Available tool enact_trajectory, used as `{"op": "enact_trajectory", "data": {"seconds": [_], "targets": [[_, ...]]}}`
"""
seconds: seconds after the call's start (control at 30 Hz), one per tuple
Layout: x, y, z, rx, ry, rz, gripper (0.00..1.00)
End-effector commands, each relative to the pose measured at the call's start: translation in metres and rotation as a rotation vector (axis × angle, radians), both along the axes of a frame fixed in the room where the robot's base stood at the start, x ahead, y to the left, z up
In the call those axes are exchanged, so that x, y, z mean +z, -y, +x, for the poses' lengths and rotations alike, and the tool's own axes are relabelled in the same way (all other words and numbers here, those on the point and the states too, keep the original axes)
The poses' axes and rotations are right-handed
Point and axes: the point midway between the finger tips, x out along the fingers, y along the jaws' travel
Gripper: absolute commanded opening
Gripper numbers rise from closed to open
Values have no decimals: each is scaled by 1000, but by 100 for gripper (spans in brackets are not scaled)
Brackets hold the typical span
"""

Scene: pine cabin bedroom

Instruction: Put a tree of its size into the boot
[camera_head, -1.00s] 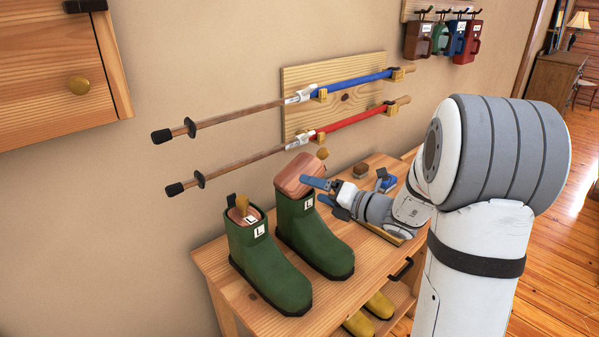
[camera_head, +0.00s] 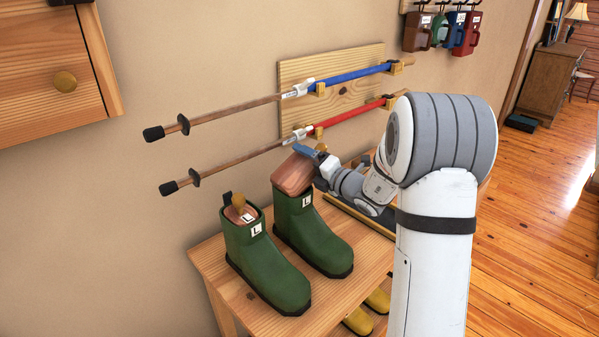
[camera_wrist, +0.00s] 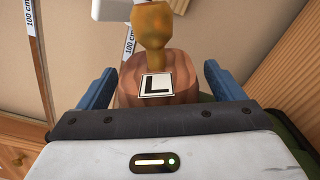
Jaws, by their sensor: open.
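Two green boots marked L stand on a pine bench. The left boot (camera_head: 270,270) holds a wooden tree (camera_head: 240,212) with a knob, sunk low in its shaft. A second wooden tree (camera_head: 293,174) sits tilted in the mouth of the right boot (camera_head: 315,238), its upper part well above the rim. The wrist view shows this tree (camera_wrist: 183,93) with its L label and brass knob (camera_wrist: 153,25). My gripper (camera_head: 315,158) is open at its top. In the wrist view the blue fingers (camera_wrist: 160,88) are on either side of the tree, with gaps visible.
The pine bench (camera_head: 225,262) has yellow boots (camera_head: 377,300) on a lower shelf. Walking poles (camera_head: 240,153) hang on the wall just behind the boots. A dark tray (camera_head: 355,215) lies under my arm. Coloured jugs (camera_head: 465,35) hang farther right.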

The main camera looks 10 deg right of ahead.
Motion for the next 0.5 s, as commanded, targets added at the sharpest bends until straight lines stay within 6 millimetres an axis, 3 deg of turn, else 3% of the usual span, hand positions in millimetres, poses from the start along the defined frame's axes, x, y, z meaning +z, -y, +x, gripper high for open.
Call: {"op": "enact_trajectory", "data": {"seconds": [0.27, 0.5], "targets": [[0, -1, 2, -1, 0, 0, 87], [0, -1, 2, -2, 1, 0, 68]]}}
